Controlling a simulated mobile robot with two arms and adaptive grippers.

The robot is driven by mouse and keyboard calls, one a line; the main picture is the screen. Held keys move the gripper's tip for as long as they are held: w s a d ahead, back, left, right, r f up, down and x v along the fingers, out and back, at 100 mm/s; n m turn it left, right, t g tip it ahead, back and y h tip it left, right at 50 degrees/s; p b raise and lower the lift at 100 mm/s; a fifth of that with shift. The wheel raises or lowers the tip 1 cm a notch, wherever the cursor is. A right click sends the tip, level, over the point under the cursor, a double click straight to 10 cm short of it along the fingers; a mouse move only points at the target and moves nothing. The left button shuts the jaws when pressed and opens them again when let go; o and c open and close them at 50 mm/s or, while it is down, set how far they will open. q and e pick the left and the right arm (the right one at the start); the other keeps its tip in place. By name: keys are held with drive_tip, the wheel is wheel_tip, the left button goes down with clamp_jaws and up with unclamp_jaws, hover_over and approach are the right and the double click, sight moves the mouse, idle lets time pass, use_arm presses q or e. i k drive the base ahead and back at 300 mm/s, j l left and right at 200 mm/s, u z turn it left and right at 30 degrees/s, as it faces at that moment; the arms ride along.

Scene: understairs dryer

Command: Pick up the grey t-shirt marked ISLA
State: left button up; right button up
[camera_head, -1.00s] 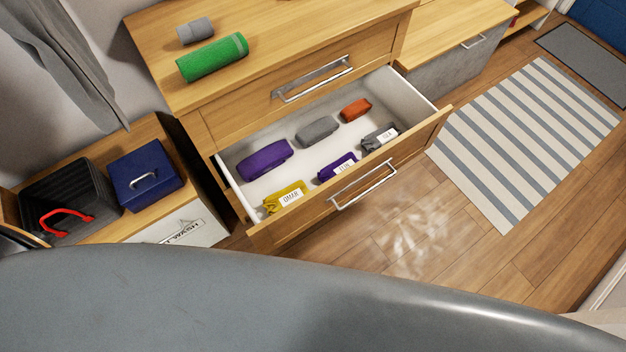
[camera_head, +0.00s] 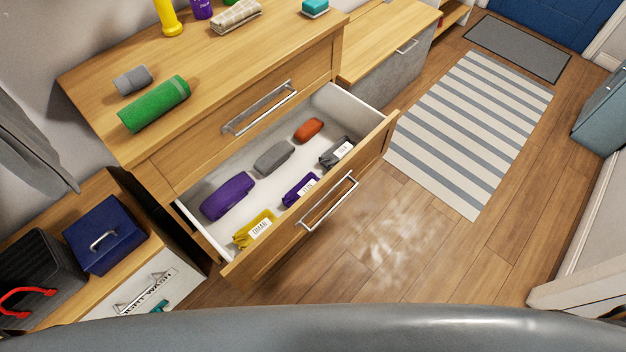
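A dark grey folded t-shirt (camera_head: 333,158) with a white label lies at the right front of the open drawer (camera_head: 205,188). Its label is too small to read surely. A second grey folded bundle (camera_head: 274,157) with no visible label lies further back, in the middle of the drawer. A purple bundle (camera_head: 299,191) and a yellow one marked OMAR (camera_head: 245,236), both labelled, lie along the drawer's front. An unlabelled purple bundle (camera_head: 227,196) and an orange one (camera_head: 308,130) lie at the back. Neither of my grippers is in view.
The dresser top (camera_head: 210,60) holds a green roll (camera_head: 153,104), a small grey roll (camera_head: 132,79) and other items. A blue box (camera_head: 104,236) and a black bin (camera_head: 38,268) stand at left.

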sight(338, 153)
drive_tip(key=u, duration=0.25)
drive_tip(key=l+u, duration=0.3)
drive_tip(key=u, duration=0.15)
drive_tip(key=i+l+u, duration=0.1)
drive_tip(key=l+u, duration=0.25)
drive_tip(key=u, duration=0.15)
drive_tip(key=l+u, duration=0.3)
drive_tip(key=u, duration=0.15)
drive_tip(key=k+j, duration=0.05)
